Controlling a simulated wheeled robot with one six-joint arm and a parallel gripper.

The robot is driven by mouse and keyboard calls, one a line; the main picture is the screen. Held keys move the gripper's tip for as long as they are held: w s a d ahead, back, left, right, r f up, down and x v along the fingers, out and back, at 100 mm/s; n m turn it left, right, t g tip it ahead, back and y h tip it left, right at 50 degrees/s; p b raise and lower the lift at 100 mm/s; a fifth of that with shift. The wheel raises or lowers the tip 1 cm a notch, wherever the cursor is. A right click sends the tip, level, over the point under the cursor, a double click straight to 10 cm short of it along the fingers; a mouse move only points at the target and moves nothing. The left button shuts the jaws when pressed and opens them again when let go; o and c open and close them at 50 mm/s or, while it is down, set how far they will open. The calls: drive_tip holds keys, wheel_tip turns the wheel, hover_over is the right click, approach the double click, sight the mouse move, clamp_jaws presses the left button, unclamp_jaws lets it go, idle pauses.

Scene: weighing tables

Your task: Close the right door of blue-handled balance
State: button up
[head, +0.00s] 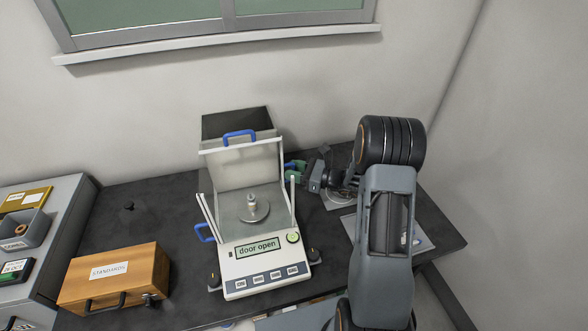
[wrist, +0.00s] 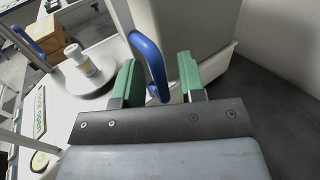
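The blue-handled balance (head: 270,270) stands on the dark table, and its display reads "door open". The right door's blue handle (wrist: 150,62) shows in the wrist view, with the right side of the chamber open towards the pan. My gripper (wrist: 159,78) has its green fingers apart, one on each side of this handle, with visible gaps. In the head view my gripper (head: 294,169) is at the balance's right rear, and the right handle is not clearly visible there.
The balance's left handle (head: 204,233) and top handle (head: 240,136) are also blue. A wooden standards box (head: 135,280) and a grey unit (head: 55,225) with trays stand to the left. A wall is behind. A sheet lies on the table partly behind my arm.

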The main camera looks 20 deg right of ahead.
drive_tip(key=shift+w+a, duration=0.1)
drive_tip(key=shift+a, duration=0.05)
clamp_jaws()
idle(0.4)
